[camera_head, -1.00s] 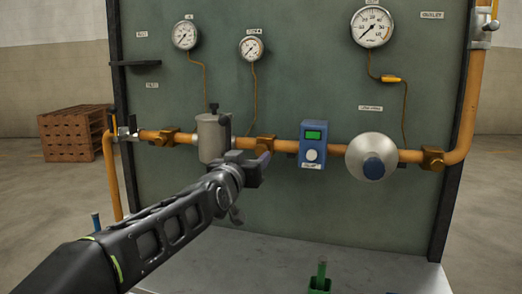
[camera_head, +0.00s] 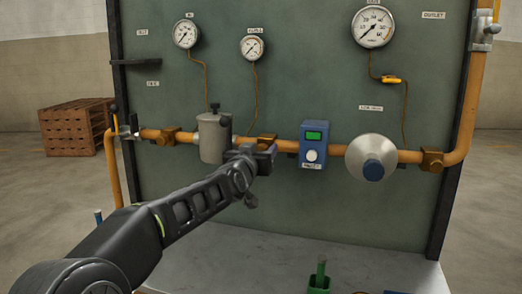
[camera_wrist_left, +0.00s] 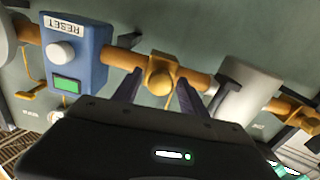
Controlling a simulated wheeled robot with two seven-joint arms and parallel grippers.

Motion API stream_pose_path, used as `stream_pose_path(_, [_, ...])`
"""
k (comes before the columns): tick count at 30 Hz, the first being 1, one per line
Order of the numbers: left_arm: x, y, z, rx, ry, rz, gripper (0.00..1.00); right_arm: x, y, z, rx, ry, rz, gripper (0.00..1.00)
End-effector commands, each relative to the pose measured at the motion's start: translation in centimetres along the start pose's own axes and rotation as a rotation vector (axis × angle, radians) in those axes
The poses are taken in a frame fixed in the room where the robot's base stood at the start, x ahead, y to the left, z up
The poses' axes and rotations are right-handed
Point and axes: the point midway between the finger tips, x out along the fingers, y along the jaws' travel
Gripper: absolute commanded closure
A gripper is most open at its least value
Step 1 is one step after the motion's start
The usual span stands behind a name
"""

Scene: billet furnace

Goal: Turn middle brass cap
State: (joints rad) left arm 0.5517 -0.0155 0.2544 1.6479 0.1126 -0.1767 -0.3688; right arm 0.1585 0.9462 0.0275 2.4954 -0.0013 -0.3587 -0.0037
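The middle brass cap (camera_head: 267,137) sits on the orange pipe between the grey canister and the blue box; my gripper partly covers it in the head view. In the wrist view, which is upside down, the brass cap (camera_wrist_left: 161,76) shows between my fingers. My left gripper (camera_head: 264,151) is open in front of it, and its two fingers (camera_wrist_left: 160,86) point at the pipe on either side of the cap. I cannot tell whether they touch it. Other brass fittings are at left (camera_head: 167,136) and right (camera_head: 432,161). My right gripper is not in view.
The grey canister (camera_head: 212,139) is close left of my gripper and the blue box (camera_head: 314,144) close right. A silver dome regulator (camera_head: 368,156) is further right. Gauges hang above on the green panel (camera_head: 310,80). A green holder (camera_head: 319,284) stands on the bench below.

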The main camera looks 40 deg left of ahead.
Motion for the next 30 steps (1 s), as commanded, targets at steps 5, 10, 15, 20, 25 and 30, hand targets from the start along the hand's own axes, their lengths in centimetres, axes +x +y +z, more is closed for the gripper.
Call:
stream_pose_path(5, [-0.02,0.0,0.0,0.0,0.0,0.0,0.66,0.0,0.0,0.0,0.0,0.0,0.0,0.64])
stream_pose_path(10, [-0.02,0.0,0.01,0.0,0.0,0.0,0.8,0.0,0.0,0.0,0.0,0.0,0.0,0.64])
stream_pose_path(15, [-0.02,0.0,0.01,0.0,0.0,0.0,0.94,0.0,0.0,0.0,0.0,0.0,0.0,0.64])
stream_pose_path(20, [-0.02,0.01,0.01,0.0,0.0,0.0,1.0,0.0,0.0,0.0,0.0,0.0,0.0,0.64])
stream_pose_path(25, [-0.02,0.01,0.0,0.002,-0.001,0.0,1.0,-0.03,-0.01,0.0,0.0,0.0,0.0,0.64])
stream_pose_path(30, [-0.02,0.03,-0.05,0.024,-0.001,0.0,1.0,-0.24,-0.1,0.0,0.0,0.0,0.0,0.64])
